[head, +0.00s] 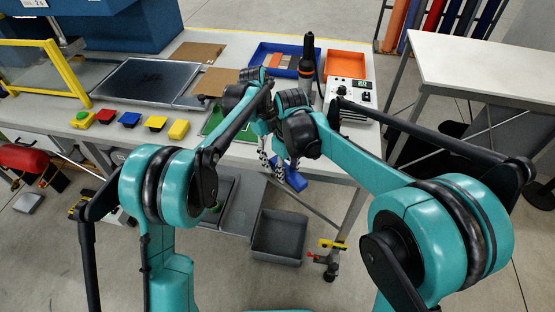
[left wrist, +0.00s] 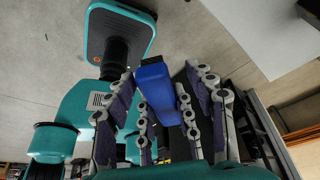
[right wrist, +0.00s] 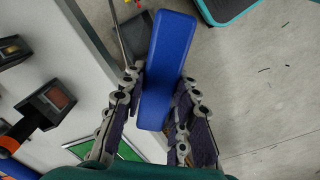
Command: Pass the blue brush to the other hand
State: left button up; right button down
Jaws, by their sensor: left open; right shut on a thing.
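The blue brush (head: 294,178) is held in the air in front of the table's near edge. My right gripper (head: 279,172) is shut on it; in the right wrist view the brush (right wrist: 168,65) stands lengthwise between the fingers (right wrist: 156,115) and sticks out past their tips. My left gripper (head: 263,158) is open, close beside the right one. In the left wrist view the blue brush (left wrist: 157,88) shows between the spread left fingers (left wrist: 166,105). I cannot tell whether they touch it. The wrists hide part of the brush in the head view.
The table (head: 330,163) holds a blue tray (head: 262,52), an orange tray (head: 347,64), a control box (head: 350,93) and coloured buttons (head: 129,119). A grey bin (head: 278,237) stands below. A white side table (head: 490,65) is at right.

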pick_arm(q)
jog(key=shift+s+d+f, duration=0.1)
jog(key=shift+s+f, duration=0.05)
jog(key=shift+f, duration=0.25)
jog(key=c, duration=1.3)
pick_arm(e)
jog(key=c, duration=2.3)
grip_release()
pick_arm(q)
grip_shut()
pick_arm(e)
jog(key=o, duration=1.2)
jog(key=shift+a, duration=0.1)
jog(key=shift+o, duration=0.2)
